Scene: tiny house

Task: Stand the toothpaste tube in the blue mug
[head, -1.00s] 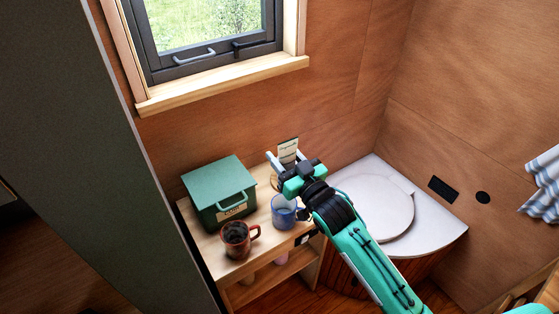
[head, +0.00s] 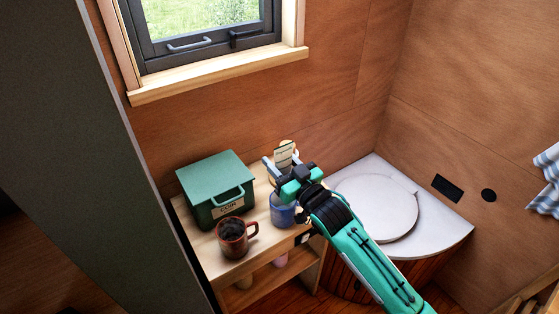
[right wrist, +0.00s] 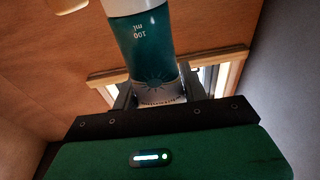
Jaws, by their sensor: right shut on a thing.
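The toothpaste tube (right wrist: 140,45) is teal with pale bands and a "100 ml" print. In the right wrist view it is between the fingers of my right gripper (head: 282,167), which is shut on it. In the head view this gripper is just above and behind the blue mug (head: 283,213) and hides part of its rim. The mug stands upright on the wooden shelf unit (head: 235,268). A pale printed piece shows between the fingertips there; I cannot tell if it is the tube. Whether the tube is inside the mug is hidden. My left gripper is not in view.
A brown mug (head: 233,238) with dark contents stands left of the blue mug. A green lidded box (head: 213,190) is behind it. A white counter with a round lid (head: 376,208) lies to the right. The wall and window sill (head: 220,73) are behind.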

